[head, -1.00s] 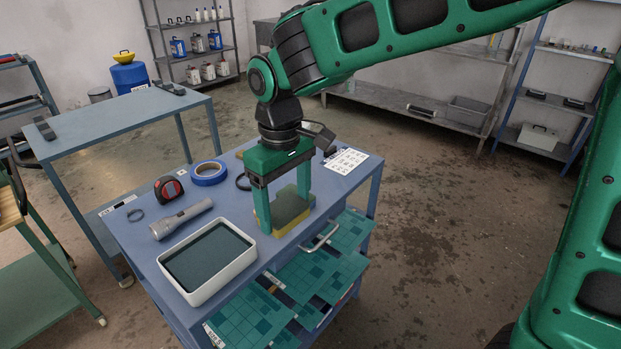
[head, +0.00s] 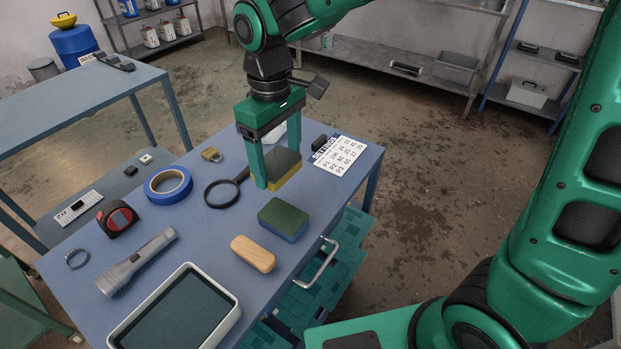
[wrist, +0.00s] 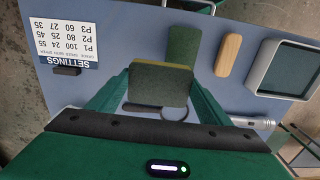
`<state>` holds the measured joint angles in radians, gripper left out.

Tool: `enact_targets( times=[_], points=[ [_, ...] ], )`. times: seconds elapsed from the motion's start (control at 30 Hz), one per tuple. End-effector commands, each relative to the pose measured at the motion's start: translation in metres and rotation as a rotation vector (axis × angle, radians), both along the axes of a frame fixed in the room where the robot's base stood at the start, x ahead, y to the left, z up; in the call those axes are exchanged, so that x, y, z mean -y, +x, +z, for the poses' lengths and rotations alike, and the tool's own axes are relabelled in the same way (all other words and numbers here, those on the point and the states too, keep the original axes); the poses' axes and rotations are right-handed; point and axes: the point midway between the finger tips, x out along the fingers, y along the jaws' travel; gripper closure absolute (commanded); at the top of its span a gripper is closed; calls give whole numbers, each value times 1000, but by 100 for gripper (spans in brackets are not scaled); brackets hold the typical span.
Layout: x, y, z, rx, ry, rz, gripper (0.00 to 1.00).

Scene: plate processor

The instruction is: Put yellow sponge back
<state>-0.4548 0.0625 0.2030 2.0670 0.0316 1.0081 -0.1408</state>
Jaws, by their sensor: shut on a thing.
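The yellow sponge (head: 287,179) has a dark green pad on top. My gripper (head: 277,166) is shut on it, with one finger at each side. I hold it above the far right part of the blue table (head: 205,235), apart from the other sponge. In the wrist view the yellow sponge (wrist: 160,88) sits between my fingers. A blue sponge with a green pad (head: 284,219) lies on the table, nearer the front than the held one. The blue sponge's green pad also shows in the wrist view (wrist: 184,48).
A wooden block (head: 253,254), a white-rimmed tray (head: 233,318), a flashlight (head: 137,262), a magnifying glass (head: 208,196), blue tape (head: 168,196), a tape measure (head: 117,220) and a padlock (head: 211,154) lie on the table. A settings card (head: 340,155) lies at the right. An open drawer (head: 335,262) sticks out in front.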

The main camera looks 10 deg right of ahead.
Motion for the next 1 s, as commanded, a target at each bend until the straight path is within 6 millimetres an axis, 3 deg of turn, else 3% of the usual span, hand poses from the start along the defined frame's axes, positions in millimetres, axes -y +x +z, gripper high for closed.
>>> enact_targets(
  times=[0.3, 0.5, 1.0],
  points=[
    [48, 13, -38, -1, -1, 18, 64],
    [68, 18, -52, -1, -1, 22, 64],
    [71, 19, -94, 0, 0, 23, 64]
  ],
)
